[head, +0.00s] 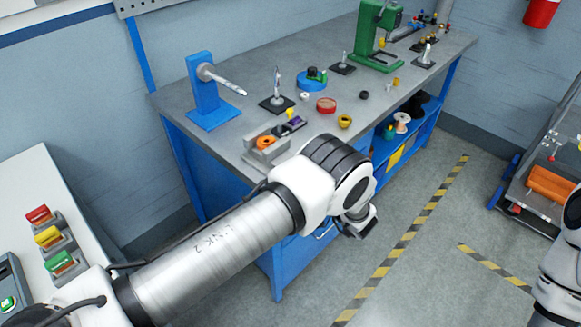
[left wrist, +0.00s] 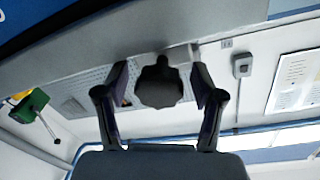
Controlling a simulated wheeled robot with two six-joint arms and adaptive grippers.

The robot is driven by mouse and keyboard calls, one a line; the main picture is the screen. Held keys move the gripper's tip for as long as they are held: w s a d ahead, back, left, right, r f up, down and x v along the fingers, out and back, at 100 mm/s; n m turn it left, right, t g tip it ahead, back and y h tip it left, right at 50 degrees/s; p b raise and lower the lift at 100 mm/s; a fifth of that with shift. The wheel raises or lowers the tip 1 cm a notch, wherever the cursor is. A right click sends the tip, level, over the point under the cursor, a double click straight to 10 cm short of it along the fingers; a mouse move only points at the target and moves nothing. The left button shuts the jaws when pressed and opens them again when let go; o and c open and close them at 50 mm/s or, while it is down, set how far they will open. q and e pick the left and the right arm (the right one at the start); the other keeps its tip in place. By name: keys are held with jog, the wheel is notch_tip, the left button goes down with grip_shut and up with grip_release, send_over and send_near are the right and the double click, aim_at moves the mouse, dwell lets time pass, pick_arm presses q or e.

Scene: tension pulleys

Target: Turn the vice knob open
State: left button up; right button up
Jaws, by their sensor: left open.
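A dark lobed knob (left wrist: 158,86) shows in the left wrist view, in front of the workbench edge. My left gripper (left wrist: 158,73) is open, with one finger on each side of the knob and a visible gap to each finger. In the head view my left gripper (head: 360,220) is low at the near side of the workbench; the knob is hidden there. A grey vice-like block (head: 266,152) with an orange round part sits at the bench's near corner. Part of my right arm shows at the right edge, its gripper out of frame.
A side table with coloured buttons (head: 48,237) is at left, a cart (head: 535,170) at right. Striped floor between is clear.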

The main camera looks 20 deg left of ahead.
pick_arm(q)
jog(key=shift+s+d+r, duration=0.1)
jog(key=shift+d, duration=0.2)
jog(key=shift+c, duration=0.6)
jog(key=c, duration=1)
jog(key=shift+c, duration=0.2)
pick_arm(e)
jog(key=shift+s+d, duration=0.15)
jog(key=shift+d, duration=0.15)
pick_arm(q)
jog(key=shift+n, duration=0.3)
pick_arm(e)
jog(key=shift+f, duration=0.15)
pick_arm(q)
jog(key=n, duration=0.3)
jog(key=shift+b, duration=0.35)
jog(key=shift+r+n+y, duration=0.1)
jog(key=shift+n+y, duration=0.3)
jog(key=shift+n, duration=1.3)
pick_arm(e)
jog(key=shift+f, duration=0.45)
